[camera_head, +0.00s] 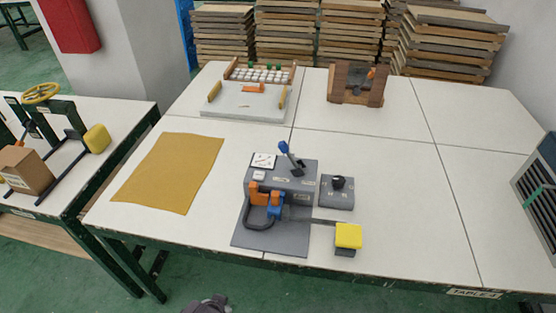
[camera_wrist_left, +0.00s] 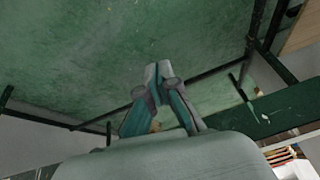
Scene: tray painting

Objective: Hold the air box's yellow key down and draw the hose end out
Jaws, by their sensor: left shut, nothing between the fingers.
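The grey air box (camera_head: 290,180) stands at the front of the table in the head view. A blue lever (camera_head: 290,154) rises from its top. The yellow key (camera_head: 348,235) is a block at the end of a grey bar reaching right from the box. A dark hose (camera_head: 253,222) curves at the box's front left, by orange parts (camera_head: 258,195) and a blue fitting (camera_head: 276,207). Whether the hose end is seated is too small to tell. My left gripper (camera_wrist_left: 158,75) is shut and empty, over the green floor, apart from the box. My right gripper is not in view.
A yellow-brown mat (camera_head: 170,172) lies left of the box. A tray stand (camera_head: 247,98) and a wooden holder (camera_head: 356,84) stand at the back. A grey vented unit (camera_head: 540,190) stands at the right edge. The table right of the key is clear.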

